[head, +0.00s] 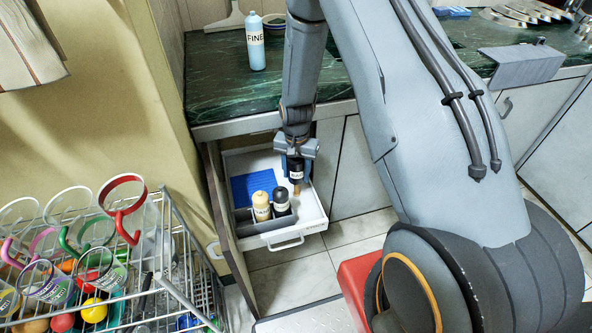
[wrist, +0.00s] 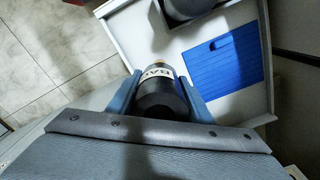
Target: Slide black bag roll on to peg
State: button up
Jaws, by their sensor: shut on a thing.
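My gripper (head: 295,160) is shut on a black roll with a white label (head: 296,172), upright above the right part of the open white drawer (head: 312,212). The wrist view shows the roll (wrist: 162,100) between the two blue-grey fingers of my gripper (wrist: 163,92). A small brown piece (head: 297,189), perhaps the peg, shows just below the roll's lower end. I cannot tell whether the roll is around it. A second black roll (head: 281,202) and a cream roll (head: 261,206) stand in a grey holder at the drawer's front.
A blue ribbed mat (head: 240,190) lies in the drawer's left part. The cabinet door (head: 225,225) stands open at the left. A wire rack (head: 160,265) with cups is further left. A blue bottle (head: 255,42) stands on the green counter (head: 215,85) above. A red box (head: 357,285) is on the floor.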

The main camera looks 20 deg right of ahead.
aim_at(296, 194)
jog(key=shift+f+b, duration=1.9)
jog(key=shift+f, duration=2.05)
jog(key=o, duration=1.2)
